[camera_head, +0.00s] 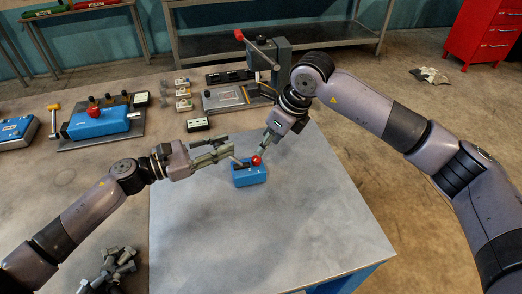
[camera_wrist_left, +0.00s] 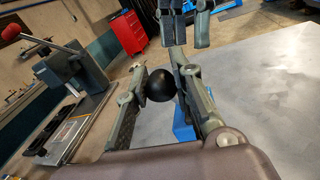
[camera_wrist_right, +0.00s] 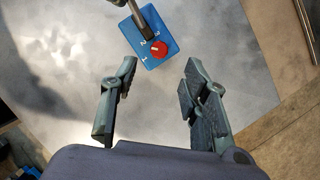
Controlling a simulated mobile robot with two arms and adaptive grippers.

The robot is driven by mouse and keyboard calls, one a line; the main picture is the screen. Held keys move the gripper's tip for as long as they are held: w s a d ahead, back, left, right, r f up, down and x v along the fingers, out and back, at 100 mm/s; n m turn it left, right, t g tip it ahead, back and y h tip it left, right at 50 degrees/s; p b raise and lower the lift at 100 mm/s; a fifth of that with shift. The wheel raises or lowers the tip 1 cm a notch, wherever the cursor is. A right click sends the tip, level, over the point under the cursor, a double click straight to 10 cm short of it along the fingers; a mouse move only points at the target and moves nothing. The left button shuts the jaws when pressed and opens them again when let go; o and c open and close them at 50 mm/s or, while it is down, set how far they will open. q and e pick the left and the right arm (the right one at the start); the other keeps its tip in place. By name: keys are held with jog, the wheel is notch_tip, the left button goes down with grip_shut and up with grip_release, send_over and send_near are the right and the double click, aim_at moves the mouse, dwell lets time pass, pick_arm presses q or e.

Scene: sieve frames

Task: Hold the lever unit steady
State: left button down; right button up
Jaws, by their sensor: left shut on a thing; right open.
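The lever unit (camera_head: 249,176) is a small blue box with a red knob (camera_head: 256,160) on the grey table top. In the right wrist view the blue unit (camera_wrist_right: 160,50) shows white numbers, the red knob (camera_wrist_right: 158,49) and a dark lever (camera_wrist_right: 148,22). My left gripper (camera_head: 226,148) is shut on the lever's black ball (camera_wrist_left: 160,84), at the unit's upper left side. In the left wrist view its finger hides most of the blue unit (camera_wrist_left: 183,127). My right gripper (camera_wrist_right: 157,82) is open and empty, its fingertips short of the unit's red-knob side.
A lever press (camera_head: 265,65), small boxes and a blue fixture (camera_head: 100,122) stand on the bench behind and left. Dark bolts (camera_head: 108,268) lie in a heap at lower left. The table top (camera_head: 270,240) in front of the unit is clear. A red cabinet (camera_head: 485,35) stands far right.

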jog(key=shift+v, duration=2.3)
jog(key=shift+f, duration=0.1)
jog(key=n+g+h, duration=0.2)
jog(key=n+h, duration=0.2)
jog(key=n, duration=0.6)
send_near(256, 158)
notch_tip(256, 158, down, 9)
jog(key=shift+w+d+r, duration=0.1)
jog(key=shift+w+r, duration=0.05)
jog(key=shift+c, duration=0.3)
grip_shut()
